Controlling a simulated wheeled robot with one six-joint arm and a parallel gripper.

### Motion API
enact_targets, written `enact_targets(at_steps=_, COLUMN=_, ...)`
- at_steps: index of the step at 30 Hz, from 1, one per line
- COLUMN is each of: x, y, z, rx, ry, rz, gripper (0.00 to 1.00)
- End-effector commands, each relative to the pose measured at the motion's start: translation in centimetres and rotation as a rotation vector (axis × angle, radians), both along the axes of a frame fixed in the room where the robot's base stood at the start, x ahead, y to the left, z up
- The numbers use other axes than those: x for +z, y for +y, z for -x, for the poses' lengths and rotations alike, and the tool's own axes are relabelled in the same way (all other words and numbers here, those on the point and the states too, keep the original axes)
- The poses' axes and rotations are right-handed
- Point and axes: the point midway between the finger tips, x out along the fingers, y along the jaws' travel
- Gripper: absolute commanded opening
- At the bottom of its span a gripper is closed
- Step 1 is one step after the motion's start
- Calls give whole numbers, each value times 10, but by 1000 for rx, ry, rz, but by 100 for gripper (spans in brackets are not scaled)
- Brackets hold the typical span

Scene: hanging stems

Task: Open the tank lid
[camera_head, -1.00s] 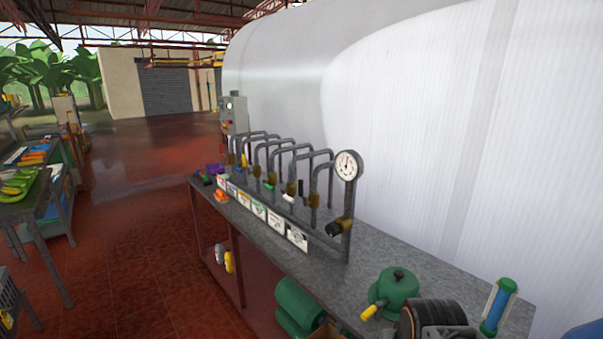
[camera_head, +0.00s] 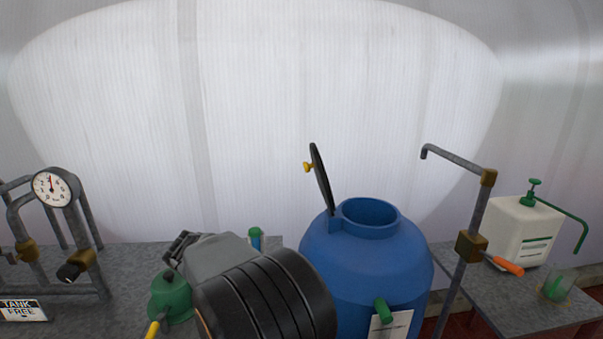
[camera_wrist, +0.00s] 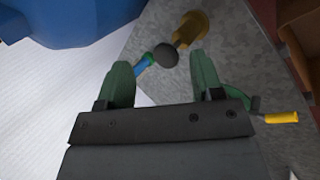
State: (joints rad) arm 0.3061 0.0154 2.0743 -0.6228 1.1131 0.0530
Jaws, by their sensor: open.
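The blue tank (camera_head: 365,262) stands right of centre in the head view, its round mouth uncovered. Its black lid (camera_head: 321,180) stands steeply raised at the left side of the mouth, edge-on to me, with a yellow knob (camera_head: 308,167) facing left. Part of a blue body, likely the tank, shows at top left of the wrist view (camera_wrist: 70,20). My gripper (camera_wrist: 161,60) is open with green fingers and nothing visibly held. It is away from the lid, over the bench left of the tank. The lid does not show in the wrist view.
A green pot (camera_head: 171,300) with a yellow spout and a blue-green tube (camera_head: 256,240) are on the grey bench near my arm. A gauge (camera_head: 55,188) on pipes stands left. An upright pipe (camera_head: 470,225) and a white pump container (camera_head: 522,232) stand right of the tank.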

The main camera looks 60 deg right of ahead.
Motion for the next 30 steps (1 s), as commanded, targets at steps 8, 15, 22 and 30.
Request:
enact_targets(at_steps=8, x=61, y=-152, z=-38, rx=-69, ry=341, rz=649, gripper=60)
enact_targets(at_steps=15, x=150, y=-174, z=-59, rx=-146, ry=375, rz=1078, gripper=60)
enact_targets(at_steps=22, x=185, y=-172, z=-55, rx=-206, ry=374, rz=1231, gripper=60)
enact_targets(at_steps=30, x=198, y=-208, z=-35, rx=-215, ry=369, rz=1230, gripper=60)
